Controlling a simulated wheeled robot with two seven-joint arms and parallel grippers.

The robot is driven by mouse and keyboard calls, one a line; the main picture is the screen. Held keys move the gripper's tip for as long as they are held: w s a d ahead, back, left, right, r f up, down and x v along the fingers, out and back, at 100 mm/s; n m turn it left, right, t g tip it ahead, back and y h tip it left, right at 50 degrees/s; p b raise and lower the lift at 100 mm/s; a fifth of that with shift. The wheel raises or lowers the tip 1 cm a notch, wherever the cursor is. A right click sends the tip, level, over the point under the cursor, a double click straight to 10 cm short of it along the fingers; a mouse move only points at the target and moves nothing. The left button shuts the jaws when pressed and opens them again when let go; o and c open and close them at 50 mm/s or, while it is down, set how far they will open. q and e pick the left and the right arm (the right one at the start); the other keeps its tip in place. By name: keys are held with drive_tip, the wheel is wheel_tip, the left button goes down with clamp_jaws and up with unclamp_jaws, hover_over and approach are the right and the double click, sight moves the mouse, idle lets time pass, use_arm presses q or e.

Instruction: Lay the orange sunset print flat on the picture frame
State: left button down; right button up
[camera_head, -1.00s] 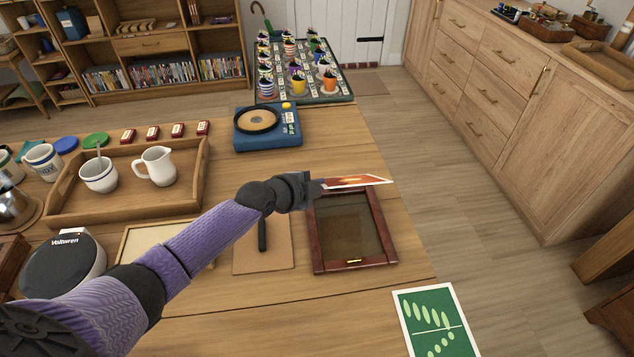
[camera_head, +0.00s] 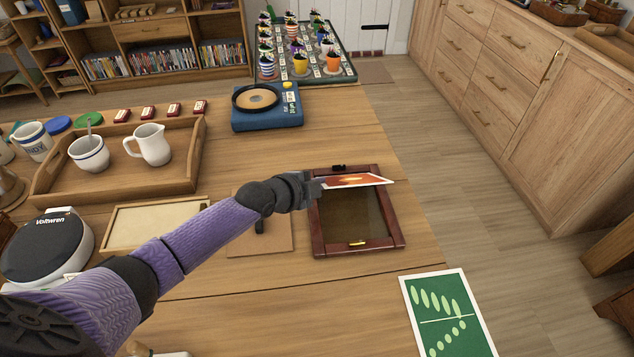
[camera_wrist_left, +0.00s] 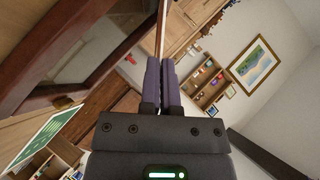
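The orange sunset print (camera_head: 357,181) is a thin white-edged sheet, seen at a steep slant in the head view. My left gripper (camera_head: 318,187) is shut on its left edge. The print overlaps the far part of the picture frame (camera_head: 318,238) in the picture and appears above it, not lying flat. The frame is dark reddish wood with a brown panel and a small brass piece on its near side; it lies on the table. In the left wrist view my left gripper (camera_wrist_left: 161,65) has its fingers together with a thin edge-on sheet between them. My right gripper is not seen.
A green leaf print (camera_head: 446,312) lies at the lower right. Left of the frame are a tan mat (camera_head: 268,240), a shallow pale tray (camera_head: 150,226) and a wooden tray (camera_head: 60,195) with a mug and jug.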

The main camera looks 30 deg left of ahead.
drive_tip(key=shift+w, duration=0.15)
use_arm(q)
drive_tip(key=shift+f, duration=0.2)
drive_tip(key=c, duration=0.8)
unclamp_jaws()
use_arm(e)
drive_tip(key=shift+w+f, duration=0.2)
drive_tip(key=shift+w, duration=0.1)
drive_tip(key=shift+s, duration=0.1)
use_arm(q)
drive_tip(key=p+v, duration=0.5)
drive_tip(key=v, duration=0.5)
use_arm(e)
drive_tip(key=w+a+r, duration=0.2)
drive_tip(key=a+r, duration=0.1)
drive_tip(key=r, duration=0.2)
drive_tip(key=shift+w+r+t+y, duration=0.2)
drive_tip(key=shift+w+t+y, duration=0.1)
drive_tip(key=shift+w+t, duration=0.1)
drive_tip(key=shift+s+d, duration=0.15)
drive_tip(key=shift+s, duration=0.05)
